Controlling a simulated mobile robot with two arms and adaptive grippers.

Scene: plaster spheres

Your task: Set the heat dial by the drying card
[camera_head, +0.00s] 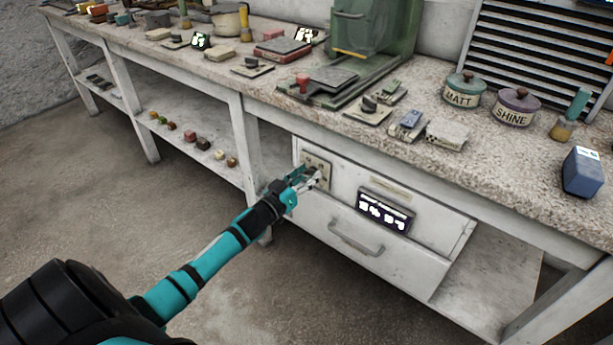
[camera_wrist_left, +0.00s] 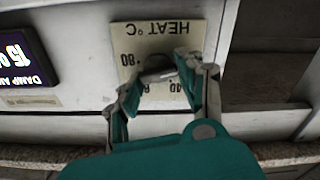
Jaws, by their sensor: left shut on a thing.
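The heat dial's pale plate (camera_head: 316,165) is on the left of the white cabinet front under the bench. In the left wrist view the plate (camera_wrist_left: 180,35) is upside down and reads "HEAT °C", with 80 and 40 legible. My left gripper (camera_head: 312,181) reaches the plate from the lower left. In the wrist view its fingers (camera_wrist_left: 160,80) are shut on the dark dial knob (camera_wrist_left: 158,64). The fingers hide part of the knob and some numbers, so its exact setting cannot be read. I cannot tell which item is the drying card. My right gripper is not in view.
A lit display (camera_head: 385,211) is right of the dial; in the wrist view the display (camera_wrist_left: 22,62) shows "15.0" and part of "DAMP". A drawer handle (camera_head: 355,238) juts out below. The speckled benchtop (camera_head: 340,132) overhangs, holding jars and several small devices.

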